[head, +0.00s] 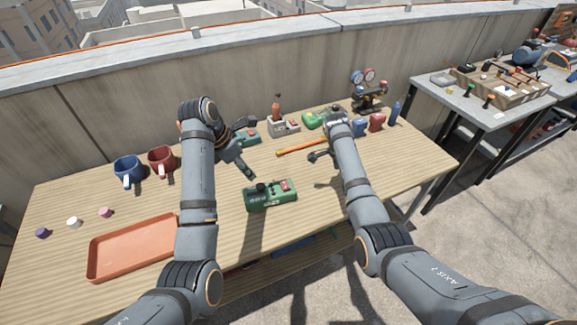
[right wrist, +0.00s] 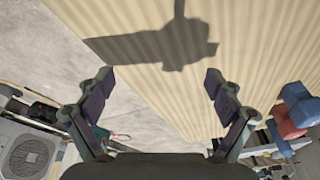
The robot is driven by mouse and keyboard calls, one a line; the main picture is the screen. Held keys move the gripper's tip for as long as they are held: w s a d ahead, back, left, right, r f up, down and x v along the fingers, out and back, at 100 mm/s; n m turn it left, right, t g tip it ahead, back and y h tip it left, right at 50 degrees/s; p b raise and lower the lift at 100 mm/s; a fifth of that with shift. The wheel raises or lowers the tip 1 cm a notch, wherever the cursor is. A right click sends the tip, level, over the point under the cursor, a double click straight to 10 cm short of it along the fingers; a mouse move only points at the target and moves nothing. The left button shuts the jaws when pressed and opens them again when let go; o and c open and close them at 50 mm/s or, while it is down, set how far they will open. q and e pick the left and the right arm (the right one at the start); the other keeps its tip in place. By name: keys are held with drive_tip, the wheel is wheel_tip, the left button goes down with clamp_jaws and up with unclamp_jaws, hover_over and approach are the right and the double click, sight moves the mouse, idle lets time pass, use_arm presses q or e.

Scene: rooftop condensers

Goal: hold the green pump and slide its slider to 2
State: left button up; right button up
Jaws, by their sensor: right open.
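The green pump (head: 270,196) is a green box with a black knob and a red part on top. It lies on the wooden table, near its front edge, in the head view. The slider's setting is too small to read. My left gripper (head: 251,150) is behind the pump and a little left of it, apart from it, with its fingers spread and nothing visibly held. My right gripper (right wrist: 160,78) is open and empty in the right wrist view, above the table edge. In the head view, only part of it shows, right of and behind the pump.
An orange bar (head: 301,146), another green device (head: 315,119) and a gauge stand (head: 368,98) are farther back.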

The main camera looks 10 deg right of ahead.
sight(260, 186)
drive_tip(key=a+r+n+y, duration=0.1)
drive_tip(key=a+r, duration=0.1)
drive_tip(key=a, duration=0.4)
drive_tip(key=a+r+n+y, duration=0.1)
drive_tip(key=a+r, duration=0.1)
drive_tip(key=a, duration=0.4)
drive_tip(key=a+r+n+y, duration=0.1)
drive_tip(key=a+r, duration=0.2)
drive_tip(key=a, duration=0.4)
drive_tip(key=shift+w+n, duration=0.2)
drive_tip(key=shift+n, duration=0.1)
wheel_tip(260, 186, down, 11)
drive_tip(key=shift+r, duration=0.2)
drive_tip(key=c, duration=1.8)
use_arm(q)
drive_tip(key=shift+o, duration=1.3)
drive_tip(key=shift+s+a+r, duration=0.1)
drive_tip(key=shift+a+r, duration=0.05)
drive_tip(key=shift+r, duration=0.1)
drive_tip(key=shift+m+h, duration=0.3)
drive_tip(key=shift+m, duration=0.1)
drive_tip(key=x, duration=1)
drive_tip(key=shift+a, duration=0.25)
